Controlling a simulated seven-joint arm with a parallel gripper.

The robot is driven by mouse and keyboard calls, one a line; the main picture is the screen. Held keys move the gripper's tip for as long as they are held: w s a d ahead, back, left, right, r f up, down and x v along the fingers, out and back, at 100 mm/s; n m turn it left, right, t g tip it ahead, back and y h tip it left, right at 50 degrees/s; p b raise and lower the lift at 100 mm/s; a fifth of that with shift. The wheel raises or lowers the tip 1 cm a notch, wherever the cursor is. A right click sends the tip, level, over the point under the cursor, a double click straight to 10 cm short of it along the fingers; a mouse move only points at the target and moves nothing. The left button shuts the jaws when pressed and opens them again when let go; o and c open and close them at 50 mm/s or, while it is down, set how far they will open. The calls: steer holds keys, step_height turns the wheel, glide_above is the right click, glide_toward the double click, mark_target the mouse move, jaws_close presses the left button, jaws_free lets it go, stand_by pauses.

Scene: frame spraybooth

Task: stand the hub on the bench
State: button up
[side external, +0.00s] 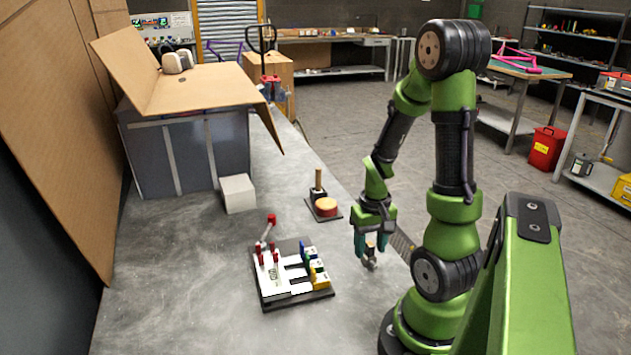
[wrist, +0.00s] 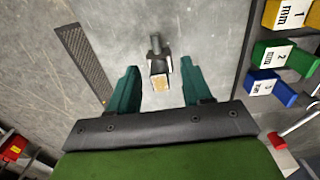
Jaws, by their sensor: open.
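A small dark grey metal piece with a tan end face (wrist: 159,81), which looks like the hub, is on the grey bench (wrist: 215,30). In the wrist view its narrow dark end points away from me and its tan end faces me. In the side view the piece (side external: 371,263) shows just below my gripper (side external: 371,246). My gripper is open, with its teal fingers (wrist: 161,88) to either side of the tan end. A gap shows on both sides in the wrist view. I cannot tell how high the fingertips are above the bench.
A perforated metal strip (wrist: 84,60) lies to the left in the wrist view. A black board (side external: 322,296) with red-tipped levers and coloured numbered blocks stands on the bench. A wooden-handled tool (side external: 318,181), a red-and-orange round piece (side external: 326,205) and a white block (side external: 238,193) are farther back. Bare bench lies between.

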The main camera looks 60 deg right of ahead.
mark_target(369, 244)
step_height(369, 244, up, 12)
steer(key=w+a+r+n+t+y, duration=0.1)
steer(key=w+a+r+n+t, duration=0.1)
steer(key=a, duration=0.9)
steer(key=w+a+r+n+t+y, duration=0.1)
steer(key=w+a+r+n+t, duration=0.2)
steer(key=a+r, duration=0.4)
steer(key=w+a+t, duration=0.1)
steer(key=a+t, duration=0.1)
steer(key=a, duration=0.1)
steer(key=shift+w+a, duration=0.35)
steer(key=shift+r, duration=0.1)
